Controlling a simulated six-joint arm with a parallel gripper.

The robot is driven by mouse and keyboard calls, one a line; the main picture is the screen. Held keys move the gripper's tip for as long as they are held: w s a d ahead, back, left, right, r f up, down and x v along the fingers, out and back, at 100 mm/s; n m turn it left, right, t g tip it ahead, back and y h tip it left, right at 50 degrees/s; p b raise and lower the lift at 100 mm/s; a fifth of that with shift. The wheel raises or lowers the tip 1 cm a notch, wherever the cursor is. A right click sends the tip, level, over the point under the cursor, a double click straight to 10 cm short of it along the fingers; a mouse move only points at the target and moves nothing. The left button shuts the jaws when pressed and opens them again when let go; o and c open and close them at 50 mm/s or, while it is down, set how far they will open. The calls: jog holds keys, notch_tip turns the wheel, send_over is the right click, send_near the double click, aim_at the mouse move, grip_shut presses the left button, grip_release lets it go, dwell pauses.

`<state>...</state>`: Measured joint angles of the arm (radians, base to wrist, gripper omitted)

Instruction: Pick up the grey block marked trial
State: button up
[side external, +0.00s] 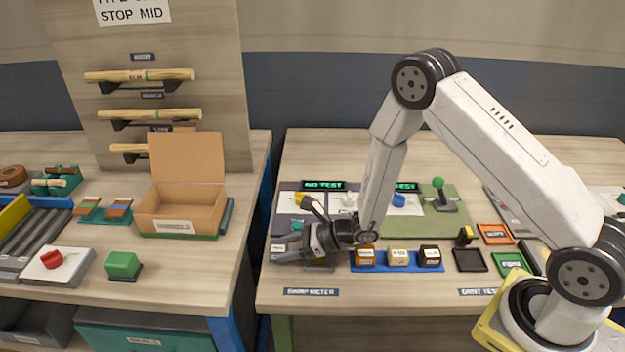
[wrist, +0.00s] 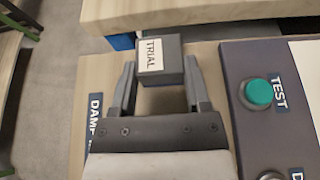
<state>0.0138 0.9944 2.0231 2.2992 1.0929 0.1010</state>
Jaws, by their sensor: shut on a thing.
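The grey block (wrist: 172,68) shows in the wrist view with a white label reading TRIAL on one face. My gripper (wrist: 160,78) has one finger on each side of the block and is shut on it, near the fingertips. In the side external view my gripper (side external: 288,254) reaches left over the front left part of the right bench. The block is small and partly hidden there, and I cannot tell from it how far the block is from the bench top.
A dark panel with a green TEST button (wrist: 258,92) lies right of my gripper in the wrist view. A blue tray (side external: 375,268) with several labelled blocks stands right of my gripper. A gap separates this bench from the left bench with the open cardboard box (side external: 178,208).

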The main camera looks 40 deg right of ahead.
notch_tip(320, 180, up, 9)
jog(key=shift+f, duration=0.15)
dwell(0.4)
dwell(0.6)
